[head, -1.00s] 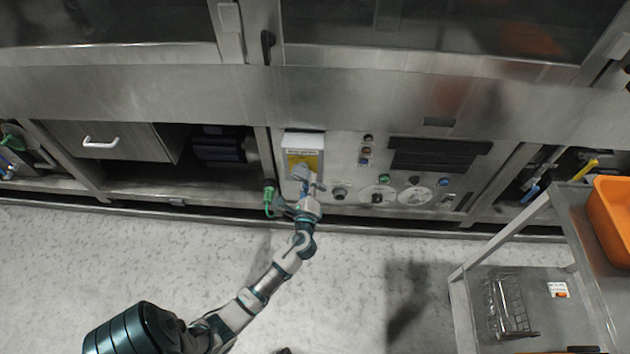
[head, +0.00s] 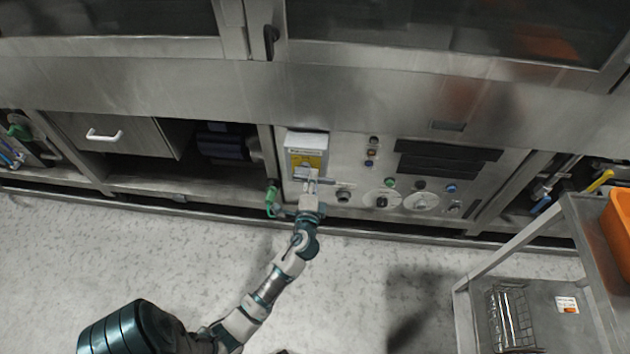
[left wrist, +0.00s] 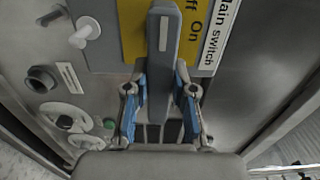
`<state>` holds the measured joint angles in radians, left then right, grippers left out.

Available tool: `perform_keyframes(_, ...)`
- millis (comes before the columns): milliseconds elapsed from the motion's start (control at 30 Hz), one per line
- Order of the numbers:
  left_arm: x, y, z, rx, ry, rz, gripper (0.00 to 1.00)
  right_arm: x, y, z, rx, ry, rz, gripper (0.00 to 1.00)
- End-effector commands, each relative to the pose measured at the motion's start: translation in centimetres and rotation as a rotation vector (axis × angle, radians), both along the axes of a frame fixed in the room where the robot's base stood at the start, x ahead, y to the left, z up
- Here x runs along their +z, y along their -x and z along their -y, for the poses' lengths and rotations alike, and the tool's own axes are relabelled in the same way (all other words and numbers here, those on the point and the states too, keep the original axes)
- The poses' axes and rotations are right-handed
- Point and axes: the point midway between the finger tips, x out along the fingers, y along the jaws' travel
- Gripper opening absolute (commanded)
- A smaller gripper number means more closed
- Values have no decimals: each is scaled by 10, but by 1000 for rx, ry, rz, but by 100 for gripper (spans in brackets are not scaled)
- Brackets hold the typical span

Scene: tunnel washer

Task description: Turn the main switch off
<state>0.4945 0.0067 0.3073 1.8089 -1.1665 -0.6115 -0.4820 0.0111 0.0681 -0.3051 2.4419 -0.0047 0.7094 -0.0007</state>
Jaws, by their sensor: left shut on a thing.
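The main switch box (head: 307,141) is a pale box with a yellow plate on the lower front panel in the head view. In the left wrist view its yellow plate (left wrist: 193,55) reads "Off" and "On", partly cut off, beside a white "Main Switch" label (left wrist: 217,38). The grey switch handle (left wrist: 163,45) runs down the picture, between the blue-padded fingers of my left gripper (left wrist: 160,98). The gripper is shut on the handle; it also shows at the box in the head view (head: 312,180). My right gripper is in neither view.
Knobs, buttons and round dials (head: 420,200) sit on the panel right of the box. A green valve handle (head: 271,200) is close to my left wrist. A metal cart (head: 545,295) with an orange bin (head: 621,225) stands at right. The floor in front is clear.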

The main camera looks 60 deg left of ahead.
Motion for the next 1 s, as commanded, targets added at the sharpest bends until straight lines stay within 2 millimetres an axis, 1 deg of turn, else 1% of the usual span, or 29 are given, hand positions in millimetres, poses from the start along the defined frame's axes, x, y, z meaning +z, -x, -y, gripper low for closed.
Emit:
perform_keyframes(433,-1,0,-1,1,9,7,0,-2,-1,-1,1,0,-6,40)
perform_keyframes(467,-1,1,0,1,9,6,27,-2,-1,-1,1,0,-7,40)
perform_keyframes(500,-1,1,0,2,9,6,37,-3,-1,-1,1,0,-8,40)
perform_keyframes(533,-1,1,0,2,9,6,45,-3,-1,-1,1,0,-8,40)
perform_keyframes(567,-1,1,0,1,9,6,50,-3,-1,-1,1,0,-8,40)
perform_keyframes(867,-1,1,1,1,8,6,50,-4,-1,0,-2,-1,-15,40)
perform_keyframes(1000,-2,9,11,-1,10,6,50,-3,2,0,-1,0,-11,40)
